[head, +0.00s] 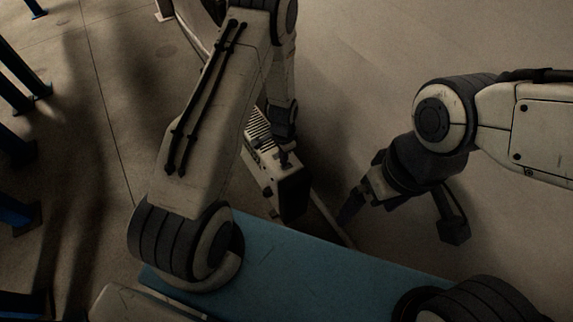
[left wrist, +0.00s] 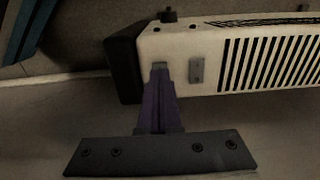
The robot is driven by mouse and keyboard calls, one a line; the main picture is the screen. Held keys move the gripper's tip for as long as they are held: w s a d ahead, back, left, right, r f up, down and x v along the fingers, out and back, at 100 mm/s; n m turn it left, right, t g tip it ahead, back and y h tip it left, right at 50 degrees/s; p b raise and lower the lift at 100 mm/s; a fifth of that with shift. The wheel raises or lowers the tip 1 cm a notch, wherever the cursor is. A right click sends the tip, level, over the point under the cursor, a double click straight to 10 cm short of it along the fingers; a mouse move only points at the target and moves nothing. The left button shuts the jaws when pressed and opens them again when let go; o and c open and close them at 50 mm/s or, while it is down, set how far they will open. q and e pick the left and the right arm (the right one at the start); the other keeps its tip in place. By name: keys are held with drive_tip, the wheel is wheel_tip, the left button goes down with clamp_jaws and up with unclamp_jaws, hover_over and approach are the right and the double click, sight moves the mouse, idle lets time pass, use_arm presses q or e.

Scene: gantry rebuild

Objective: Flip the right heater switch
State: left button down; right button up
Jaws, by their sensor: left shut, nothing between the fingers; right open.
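The heater (head: 262,150) is a long pale box with dark slots and a black end, partly hidden behind my left arm in the head view. In the left wrist view the heater (left wrist: 211,45) fills the top, with a black end cap (left wrist: 122,65) at its left. A small grey plate (left wrist: 197,70), possibly a switch, is on its face, and a dark knob (left wrist: 168,15) is on its upper edge. My left gripper (head: 285,158) is shut and empty; its fingertips (left wrist: 160,70) overlap the face between cap and plate. Contact is unclear. My right gripper (head: 359,199) is open, right of the heater.
A blue flat surface (head: 300,262) lies in front, below the heater in the head view. A thin pale rail or edge (head: 331,219) runs beside the heater's black end. Blue posts (head: 18,75) stand at the far left. Open floor (head: 370,60) lies beyond at the right.

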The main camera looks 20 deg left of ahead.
use_arm(q)
drive_tip(key=shift+f+b, duration=0.6)
drive_tip(key=shift+f, duration=0.3)
idle(0.9)
drive_tip(key=shift+r, duration=0.1)
wheel_tip(320, 180, up, 7)
drive_tip(key=p, duration=0.6)
idle(0.6)
